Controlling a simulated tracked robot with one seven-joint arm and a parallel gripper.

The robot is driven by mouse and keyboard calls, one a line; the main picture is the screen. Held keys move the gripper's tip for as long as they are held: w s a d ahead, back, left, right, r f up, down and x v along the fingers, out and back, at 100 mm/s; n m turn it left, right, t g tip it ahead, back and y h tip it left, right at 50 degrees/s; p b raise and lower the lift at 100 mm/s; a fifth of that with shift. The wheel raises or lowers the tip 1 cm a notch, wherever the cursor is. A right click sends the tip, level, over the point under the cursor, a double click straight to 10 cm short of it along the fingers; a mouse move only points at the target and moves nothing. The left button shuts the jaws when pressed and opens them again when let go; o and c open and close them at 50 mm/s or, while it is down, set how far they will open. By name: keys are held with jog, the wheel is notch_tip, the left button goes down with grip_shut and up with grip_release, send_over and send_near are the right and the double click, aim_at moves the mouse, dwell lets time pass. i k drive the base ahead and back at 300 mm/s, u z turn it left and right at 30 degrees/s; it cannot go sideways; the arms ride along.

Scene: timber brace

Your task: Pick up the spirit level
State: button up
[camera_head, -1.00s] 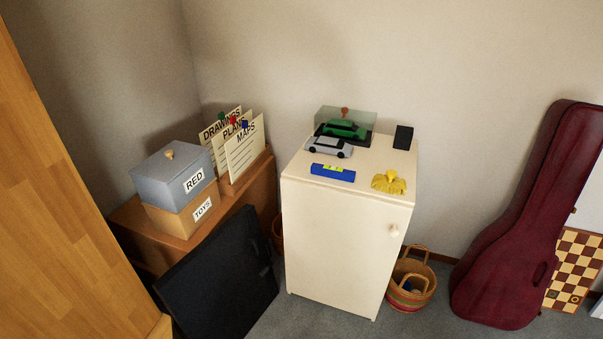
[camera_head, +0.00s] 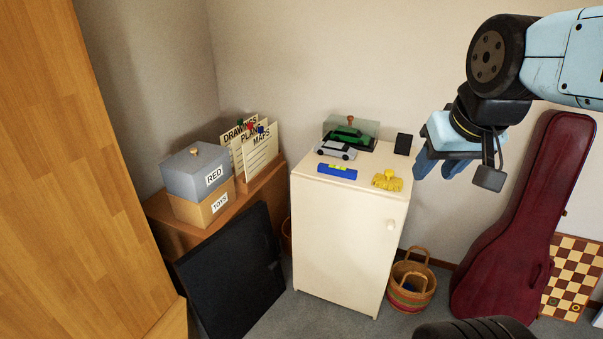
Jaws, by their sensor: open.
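The spirit level (camera_head: 338,171) is a short blue bar with a yellow-green vial. It lies flat near the front edge of the top of a cream cabinet (camera_head: 340,240). My gripper (camera_head: 436,172) is at the upper right, with its blue fingers pointing down. It is open and empty, to the right of the cabinet top and apart from the level. Nothing covers the level.
A silver toy car (camera_head: 337,150) stands just behind the level. A yellow object (camera_head: 387,181) lies right of it. Behind are a green car (camera_head: 347,134) under a clear case and a dark block (camera_head: 403,144). A red instrument case (camera_head: 520,220) leans at right.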

aim_at(341, 171)
jog(key=u, duration=0.8)
jog(key=i, duration=1)
